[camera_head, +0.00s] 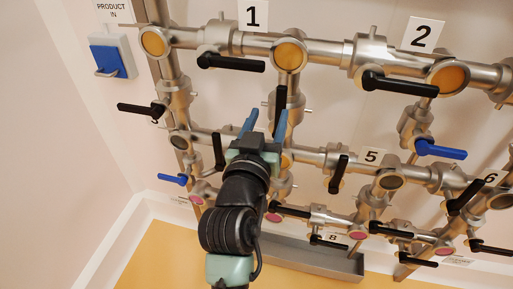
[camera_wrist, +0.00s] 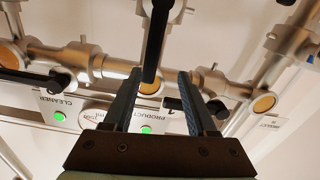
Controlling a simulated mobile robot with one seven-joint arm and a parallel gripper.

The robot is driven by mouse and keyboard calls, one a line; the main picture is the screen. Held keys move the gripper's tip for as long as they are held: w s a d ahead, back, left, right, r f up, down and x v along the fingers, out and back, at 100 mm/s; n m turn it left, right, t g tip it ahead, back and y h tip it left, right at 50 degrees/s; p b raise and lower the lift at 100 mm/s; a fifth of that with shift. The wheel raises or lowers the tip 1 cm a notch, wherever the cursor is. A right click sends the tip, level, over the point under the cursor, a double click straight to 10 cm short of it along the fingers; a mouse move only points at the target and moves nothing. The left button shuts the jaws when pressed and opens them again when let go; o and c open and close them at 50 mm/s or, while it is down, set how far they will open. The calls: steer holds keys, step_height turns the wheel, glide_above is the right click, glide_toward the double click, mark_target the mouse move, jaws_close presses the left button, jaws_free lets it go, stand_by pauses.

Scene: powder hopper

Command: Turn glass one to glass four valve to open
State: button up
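My gripper (camera_head: 265,122) is open, its two blue fingers apart, in front of the pipes below the label 1 (camera_head: 253,15). In the wrist view my gripper (camera_wrist: 161,75) has a black valve handle (camera_wrist: 156,40) in line with the gap between its fingers; I see no contact. In the head view, a black handle (camera_head: 281,103) hangs vertically below the amber sight glass (camera_head: 289,55) by label 1. A horizontal black handle (camera_head: 230,62) sits left of that glass. Near label 2 (camera_head: 420,34), a black handle (camera_head: 400,84) lies nearly horizontal. Labels three and four are not visible.
Lower pipes carry several more black handles, labels 5 (camera_head: 371,156), 6 (camera_head: 490,178) and 8 (camera_head: 332,238), and blue handles (camera_head: 440,150) (camera_head: 173,179). A blue wall box (camera_head: 108,60) is at upper left. A grey tray (camera_head: 300,258) lies below. Clear floor and wall are at left.

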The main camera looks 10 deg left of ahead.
steer(key=s, duration=0.8)
steer(key=shift+s, duration=0.25)
stand_by(0.4)
steer(key=shift+s+b, duration=0.1)
steer(key=shift+b, duration=0.2)
steer(key=s+p, duration=0.3)
steer(key=s, duration=0.9)
steer(key=shift+s+p, duration=0.4)
steer(key=shift+d, duration=0.1)
stand_by(0.4)
